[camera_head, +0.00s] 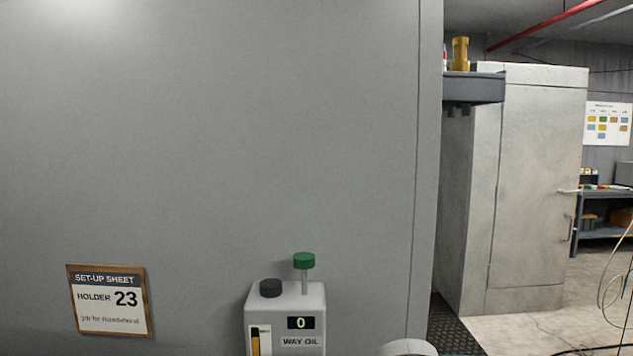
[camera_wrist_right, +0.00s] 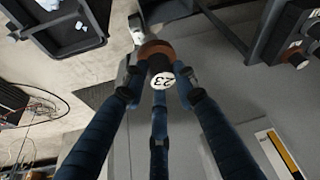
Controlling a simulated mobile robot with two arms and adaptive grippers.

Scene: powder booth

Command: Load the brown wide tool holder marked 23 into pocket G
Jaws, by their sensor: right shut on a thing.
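The brown wide tool holder (camera_wrist_right: 156,50) shows in the right wrist view, with a white end disc marked 23 facing the camera. My right gripper (camera_wrist_right: 157,70) is shut on it, with its dark fingers around its sides, and holds it above the floor. Part of the holder is hidden by its own end and the fingers. A rack (camera_wrist_right: 284,32) with dark holders and small labels stands at the upper right of that view. Its labels are too small to read, so I cannot tell which is pocket G. My left gripper is in neither view.
In the head view, a grey panel wall bears a set-up sheet (camera_head: 109,300) reading holder 23. A way oil tank (camera_head: 286,315) stands below. A grey shelf (camera_head: 473,88) carries a yellow-brown holder (camera_head: 460,53). A tall cabinet (camera_head: 540,180) stands right, with open floor beyond.

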